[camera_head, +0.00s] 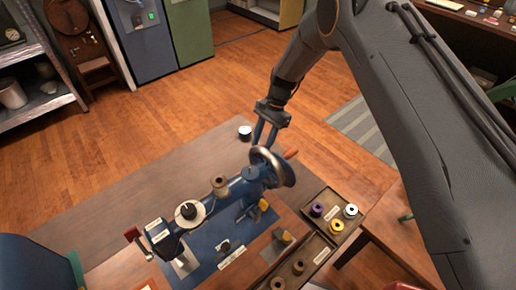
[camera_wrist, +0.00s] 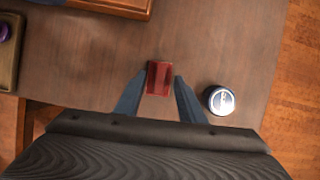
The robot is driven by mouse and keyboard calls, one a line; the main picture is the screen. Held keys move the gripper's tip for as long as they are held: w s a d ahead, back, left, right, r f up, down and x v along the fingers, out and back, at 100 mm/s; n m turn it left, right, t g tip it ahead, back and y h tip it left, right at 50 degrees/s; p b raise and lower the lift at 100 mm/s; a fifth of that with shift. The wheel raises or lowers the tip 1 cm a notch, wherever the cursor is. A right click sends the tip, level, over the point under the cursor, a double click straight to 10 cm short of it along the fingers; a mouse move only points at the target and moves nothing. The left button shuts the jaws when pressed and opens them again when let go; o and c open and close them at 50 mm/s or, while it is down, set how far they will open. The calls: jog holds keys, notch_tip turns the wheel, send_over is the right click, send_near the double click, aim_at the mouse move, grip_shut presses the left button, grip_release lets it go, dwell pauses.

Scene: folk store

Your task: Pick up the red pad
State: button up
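The red pad (camera_wrist: 159,78) is a small dark red block on the brown tabletop (camera_wrist: 95,65), seen in the wrist view. My gripper (camera_wrist: 161,80) is open, with one finger on each side of the pad and a narrow gap at each side. In the head view my gripper (camera_head: 265,138) points down behind the handwheel of a blue sewing machine (camera_head: 235,190). I cannot make out the pad in the head view; it seems hidden there. Whether the fingertips are level with the pad or above it I cannot tell.
A white-topped round container (camera_head: 245,132) stands close beside my gripper; it also shows right of the pad in the wrist view (camera_wrist: 220,100). The handwheel (camera_head: 272,167) is close in front. A tray of spools (camera_head: 325,195) lies to the right. Tabletop to the left is clear.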

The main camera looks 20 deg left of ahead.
jog(key=shift+c, duration=0.2)
jog(key=c, duration=0.6)
jog(key=shift+r, duration=0.15)
jog(key=shift+r+b, duration=1.6)
jog(key=shift+r, duration=3.3)
jog(key=shift+o, duration=0.8)
jog(key=shift+c, duration=0.4)
